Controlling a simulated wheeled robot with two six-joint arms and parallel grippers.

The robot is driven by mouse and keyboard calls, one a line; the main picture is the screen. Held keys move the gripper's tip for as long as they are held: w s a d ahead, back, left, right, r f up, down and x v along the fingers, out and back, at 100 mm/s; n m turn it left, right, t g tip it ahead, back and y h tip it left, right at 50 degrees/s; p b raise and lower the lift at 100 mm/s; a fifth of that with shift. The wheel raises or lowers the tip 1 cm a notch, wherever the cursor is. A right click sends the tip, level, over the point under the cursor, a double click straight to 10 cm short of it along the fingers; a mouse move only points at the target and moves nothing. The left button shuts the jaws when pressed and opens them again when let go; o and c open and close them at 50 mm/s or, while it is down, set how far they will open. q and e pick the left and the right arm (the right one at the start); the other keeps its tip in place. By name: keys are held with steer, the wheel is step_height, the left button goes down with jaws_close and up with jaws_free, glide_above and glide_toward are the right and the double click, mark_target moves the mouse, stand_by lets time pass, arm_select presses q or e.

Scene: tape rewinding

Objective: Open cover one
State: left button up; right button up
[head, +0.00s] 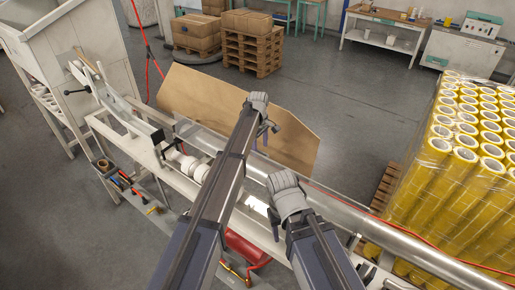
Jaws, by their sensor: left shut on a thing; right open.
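A large brown panel (210,100), which looks like the cover, stands tilted along the far side of the long rewinding machine (185,185). My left gripper (267,130) is in front of the panel's middle, higher in the picture. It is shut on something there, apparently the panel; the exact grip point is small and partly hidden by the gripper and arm. My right gripper (276,226) is open, lower and nearer, over the machine by the long metal roller (345,213). My two arms hide part of the machine's middle.
A wrapped stack of yellow tape rolls (459,160) stands close on the right. A pale hopper-like bin (70,45) is at the left. Cardboard boxes on pallets (250,48) and work tables (385,28) are at the back. The grey floor between them is clear.

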arm_select(q)
steer(key=shift+w, duration=0.15)
stand_by(0.3)
step_height(320, 180, up, 8)
steer(key=p, duration=0.8)
steer(key=shift+s+a, duration=0.2)
steer(key=shift+s, duration=0.2)
steer(key=shift+f, duration=0.2)
